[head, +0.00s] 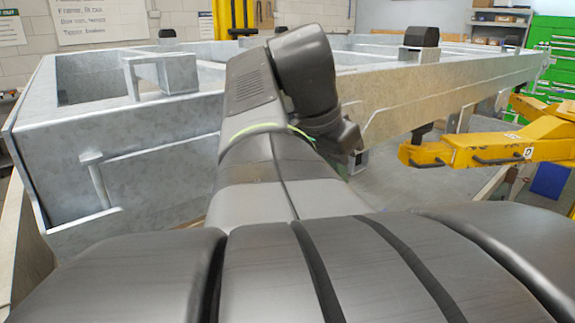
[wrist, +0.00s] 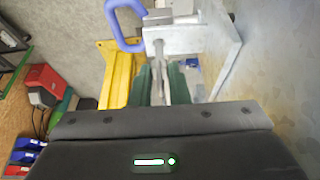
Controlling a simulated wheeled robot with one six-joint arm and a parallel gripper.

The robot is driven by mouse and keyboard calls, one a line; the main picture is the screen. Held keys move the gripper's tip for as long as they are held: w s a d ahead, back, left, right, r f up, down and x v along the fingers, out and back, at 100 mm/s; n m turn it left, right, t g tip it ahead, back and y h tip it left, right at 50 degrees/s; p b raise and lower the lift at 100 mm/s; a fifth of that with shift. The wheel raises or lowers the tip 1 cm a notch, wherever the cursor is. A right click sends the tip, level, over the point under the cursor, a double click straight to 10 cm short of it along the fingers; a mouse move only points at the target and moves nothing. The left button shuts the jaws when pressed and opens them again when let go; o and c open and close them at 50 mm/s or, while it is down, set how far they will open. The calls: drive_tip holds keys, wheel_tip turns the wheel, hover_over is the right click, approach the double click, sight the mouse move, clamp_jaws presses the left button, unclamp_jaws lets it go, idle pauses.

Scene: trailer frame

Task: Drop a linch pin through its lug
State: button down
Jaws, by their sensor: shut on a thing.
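In the wrist view my gripper (wrist: 160,70) has its two dark green fingers closed around a slim grey shank, the linch pin (wrist: 159,88). The shank's far end meets or overlaps a pale galvanised lug (wrist: 184,36) at the top centre; I cannot tell whether it passes through a hole. A blue loop (wrist: 117,22) stands just left of the lug; how it joins the pin is unclear. In the head view my arm hides the gripper and the pin.
A galvanised trailer frame (head: 160,120) fills the space ahead, and its side plate (wrist: 232,60) is close at the right in the wrist view. A yellow arm-like frame (head: 500,145) stands at the right. Red and blue bins (wrist: 22,157) sit at lower left in the wrist view.

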drive_tip(key=shift+f+b, duration=1.1)
drive_tip(key=shift+f, duration=0.45)
drive_tip(key=c, duration=1.3)
unclamp_jaws()
drive_tip(key=shift+s+f, duration=0.1)
drive_tip(key=shift+f, duration=0.05)
